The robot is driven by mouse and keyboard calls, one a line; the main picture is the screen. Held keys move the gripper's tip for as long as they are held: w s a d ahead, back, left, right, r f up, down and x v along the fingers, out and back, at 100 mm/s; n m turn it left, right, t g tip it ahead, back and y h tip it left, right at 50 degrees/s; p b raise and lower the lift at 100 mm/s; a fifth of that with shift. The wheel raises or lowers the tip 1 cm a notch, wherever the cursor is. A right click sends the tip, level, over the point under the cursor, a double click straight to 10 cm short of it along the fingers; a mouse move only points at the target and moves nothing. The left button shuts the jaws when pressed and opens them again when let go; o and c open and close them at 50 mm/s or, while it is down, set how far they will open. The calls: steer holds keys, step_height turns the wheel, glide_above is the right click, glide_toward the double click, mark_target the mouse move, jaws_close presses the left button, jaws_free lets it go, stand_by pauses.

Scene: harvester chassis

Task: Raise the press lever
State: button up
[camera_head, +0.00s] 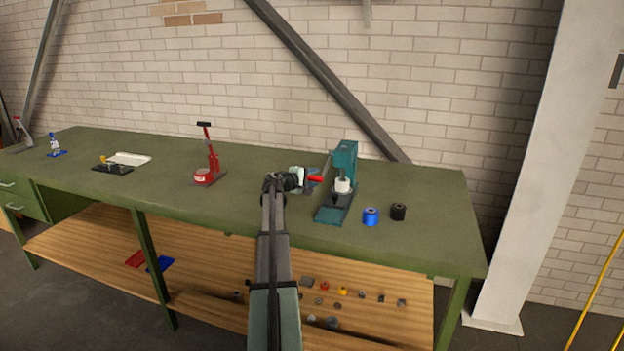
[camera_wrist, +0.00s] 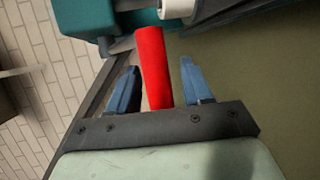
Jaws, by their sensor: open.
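The teal press (camera_head: 346,160) stands on the green workbench, right of the middle in the head view. Its body also shows at the top of the wrist view (camera_wrist: 83,17). The lever's red handle (camera_head: 314,179) points left from the press, beside my gripper (camera_head: 311,180). In the wrist view the red handle (camera_wrist: 153,68) lies between the two blue fingers of my gripper (camera_wrist: 158,82), which are apart. Gaps show on both sides of the handle, the smaller one at the left finger. A white cylinder (camera_head: 343,186) sits in the press. My arm hides part of the bench.
A blue spool (camera_head: 371,217) and a black spool (camera_head: 398,212) stand right of the press. A red lever tool (camera_head: 208,170) stands to the left on the green bench (camera_head: 262,160). Small parts lie on the wooden lower shelf (camera_head: 205,255). A brick wall is behind.

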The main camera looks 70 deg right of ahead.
jaws_close()
stand_by(0.5)
